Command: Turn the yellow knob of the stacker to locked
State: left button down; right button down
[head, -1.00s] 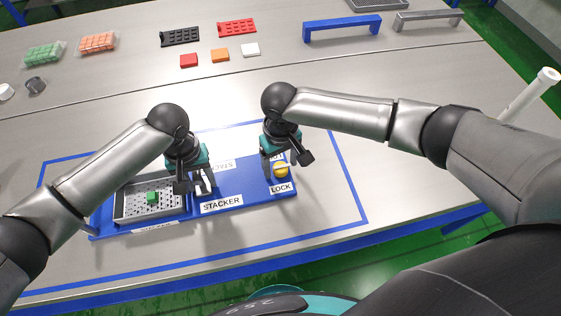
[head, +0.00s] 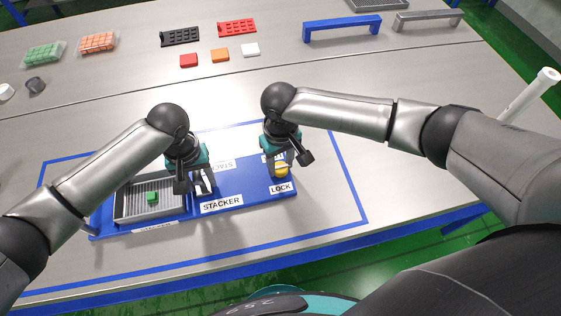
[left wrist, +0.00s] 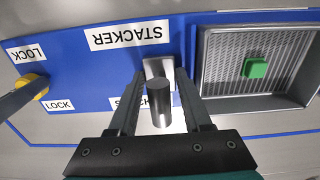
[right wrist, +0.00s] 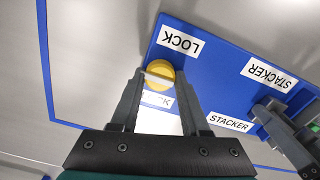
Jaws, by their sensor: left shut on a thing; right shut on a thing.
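The stacker is a blue base (head: 240,182) with a metal tray (head: 117,213) at its left end and a yellow knob (head: 283,169) at its right end. A green block (head: 152,196) sits in the tray. My left gripper (head: 204,181) is shut on a dark upright handle (left wrist: 160,104) beside the tray. My right gripper (head: 276,167) is shut on the yellow knob, which also shows in the right wrist view (right wrist: 160,68) with a pale bar across it. A LOCK label (head: 280,188) lies in front of the knob; another label behind it is partly hidden by the gripper.
Red (head: 188,60), orange (head: 220,55) and white (head: 250,50) blocks lie behind, with black and red racks. A blue bridge-shaped frame (head: 342,28) and a grey one stand at the back right. Green and orange packs lie far left. Blue tape borders the stacker.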

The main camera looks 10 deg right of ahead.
pick_arm(q)
jog(key=shift+w, duration=0.1)
pick_arm(e)
jog(key=shift+n, duration=0.3)
jog(key=n, duration=0.3)
jog(key=shift+n, duration=0.4)
jog(key=n, duration=0.9)
jog(key=shift+n, duration=2.2)
jog(key=shift+c, duration=1.9)
grip_release()
